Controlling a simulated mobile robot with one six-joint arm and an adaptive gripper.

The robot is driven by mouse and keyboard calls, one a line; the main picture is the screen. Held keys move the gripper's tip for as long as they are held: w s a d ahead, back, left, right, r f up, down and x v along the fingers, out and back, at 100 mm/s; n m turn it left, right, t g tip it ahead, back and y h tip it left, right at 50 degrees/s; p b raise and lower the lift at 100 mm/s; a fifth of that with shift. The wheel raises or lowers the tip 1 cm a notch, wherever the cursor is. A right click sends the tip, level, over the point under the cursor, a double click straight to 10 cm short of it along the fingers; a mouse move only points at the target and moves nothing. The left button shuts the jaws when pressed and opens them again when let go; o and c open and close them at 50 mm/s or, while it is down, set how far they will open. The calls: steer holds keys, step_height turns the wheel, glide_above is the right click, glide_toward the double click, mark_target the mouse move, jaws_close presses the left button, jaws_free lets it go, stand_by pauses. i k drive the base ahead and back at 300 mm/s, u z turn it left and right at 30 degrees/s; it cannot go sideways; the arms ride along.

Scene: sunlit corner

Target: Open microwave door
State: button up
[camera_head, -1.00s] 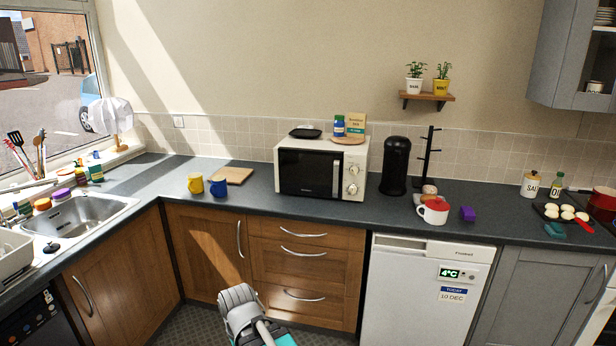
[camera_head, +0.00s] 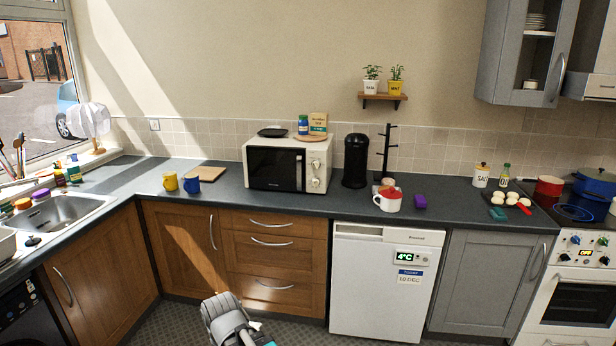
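The microwave (camera_head: 287,164) stands on the dark worktop against the tiled wall, near the middle of the view. It is cream-white with a dark door window (camera_head: 272,170), which is shut. A vertical handle (camera_head: 299,172) runs along the door's right edge, and two round knobs sit on the panel to its right. Part of my arm (camera_head: 232,322) shows at the bottom edge, low in front of the wooden cabinets and well away from the microwave. My gripper's fingers cannot be made out.
A black coffee machine (camera_head: 355,160) and mug stand are right of the microwave. A yellow mug (camera_head: 170,182), a blue mug (camera_head: 192,184) and a wooden board (camera_head: 207,173) are to its left. The worktop strip before the microwave is clear. Open floor lies below.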

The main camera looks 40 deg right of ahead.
mark_target(268, 167)
steer(key=k, duration=0.75)
steer(key=z, duration=0.4)
steer(key=i, duration=0.7)
steer(key=z, duration=0.5)
steer(key=i, duration=1.45)
steer(key=u, duration=0.55)
